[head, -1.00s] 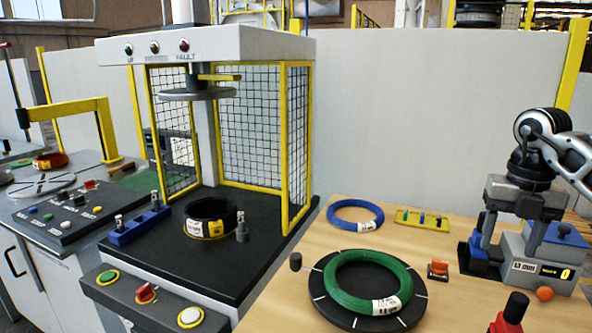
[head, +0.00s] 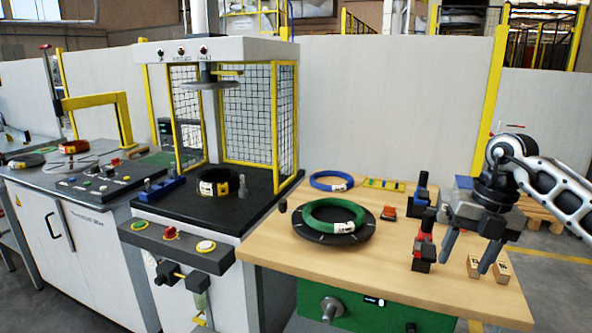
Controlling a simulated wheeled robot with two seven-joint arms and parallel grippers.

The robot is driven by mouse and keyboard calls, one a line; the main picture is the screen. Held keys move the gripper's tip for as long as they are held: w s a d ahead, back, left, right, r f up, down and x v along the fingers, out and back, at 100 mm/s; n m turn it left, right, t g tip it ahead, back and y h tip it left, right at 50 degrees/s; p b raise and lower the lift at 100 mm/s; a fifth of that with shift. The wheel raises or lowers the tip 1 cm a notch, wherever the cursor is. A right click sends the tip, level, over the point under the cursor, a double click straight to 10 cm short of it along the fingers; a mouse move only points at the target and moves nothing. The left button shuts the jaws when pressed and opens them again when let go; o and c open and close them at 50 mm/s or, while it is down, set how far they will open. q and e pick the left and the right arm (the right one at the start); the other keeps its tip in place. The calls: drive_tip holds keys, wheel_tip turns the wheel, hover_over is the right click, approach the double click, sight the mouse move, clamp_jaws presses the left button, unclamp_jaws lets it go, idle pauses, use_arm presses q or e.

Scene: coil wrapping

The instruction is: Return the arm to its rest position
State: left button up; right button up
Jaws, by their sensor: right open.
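My right gripper (head: 468,252) is at the right, its two grey fingers apart and pointing down with nothing between them. Its arm comes in from the right edge. It appears over the right end of the wooden table (head: 375,255); I cannot tell its height. A green coil (head: 334,213) with a white label lies on the black turntable (head: 318,239). A blue coil (head: 331,181) lies behind it. A black coil (head: 213,187) lies in the caged press (head: 150,205). My left gripper is not in view.
Two small wooden blocks (head: 502,270) stand near the fingers. A red and black device (head: 424,248) stands left of the gripper. A red-orange coil (head: 74,147) is on the left bench. The table's front middle is clear.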

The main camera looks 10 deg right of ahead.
drive_tip(key=s+a+f+m+t+y, duration=0.1)
drive_tip(key=s+a+f+t+y, duration=0.15)
drive_tip(key=a+y, duration=0.9)
drive_tip(key=s+a+f+m+t+y, duration=0.1)
drive_tip(key=s+a+f+t+y, duration=0.25)
drive_tip(key=a, duration=1.55)
drive_tip(key=s+d+f+m+t+h, duration=0.1)
drive_tip(key=d+f+m+t+h, duration=0.35)
drive_tip(key=m, duration=0.65)
drive_tip(key=s+d+f+m+t+h, duration=0.2)
drive_tip(key=f+m+t+h, duration=0.4)
drive_tip(key=m, duration=0.5)
drive_tip(key=s+d+f+m+g+h, duration=0.3)
drive_tip(key=s+f+m+g, duration=0.2)
drive_tip(key=s+f, duration=0.6)
drive_tip(key=shift+s+f+g, duration=0.25)
drive_tip(key=shift+f+g, duration=0.3)
drive_tip(key=shift+g, duration=0.2)
